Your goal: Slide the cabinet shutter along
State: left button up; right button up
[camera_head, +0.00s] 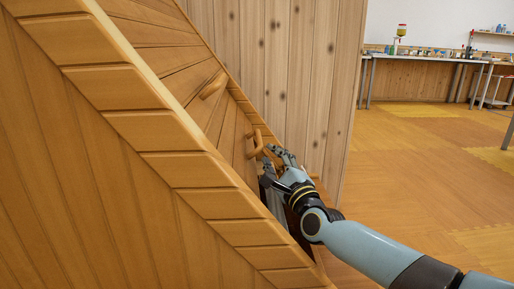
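The wooden cabinet (70,160) fills the left side of the head view, its slatted side and top edge seen at a steep angle. Its slatted shutter front (200,100) carries a wooden handle (213,86) and a second handle (255,146) lower down. My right gripper (270,152) reaches in from the lower right, its fingers at the lower handle. I cannot tell whether the fingers are closed around it or only beside it. My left gripper is not in view.
A knotty wood panel wall (290,70) stands close behind the shutter. To the right is open tiled floor (415,180). Workbenches (425,58) with jars and bottles stand along the far wall.

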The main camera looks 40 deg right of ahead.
aim_at(259, 137)
jog(key=b+x, duration=0.1)
jog(key=x, duration=0.6)
jog(key=shift+w+b, duration=0.3)
jog(key=shift+w, duration=0.1)
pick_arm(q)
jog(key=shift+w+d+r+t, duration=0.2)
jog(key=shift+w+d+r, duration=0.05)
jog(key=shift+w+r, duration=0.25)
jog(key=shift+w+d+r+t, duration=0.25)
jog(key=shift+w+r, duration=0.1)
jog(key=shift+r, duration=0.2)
pick_arm(e)
jog(key=shift+w+d+r, duration=0.2)
jog(key=shift+w, duration=0.35)
grip_shut()
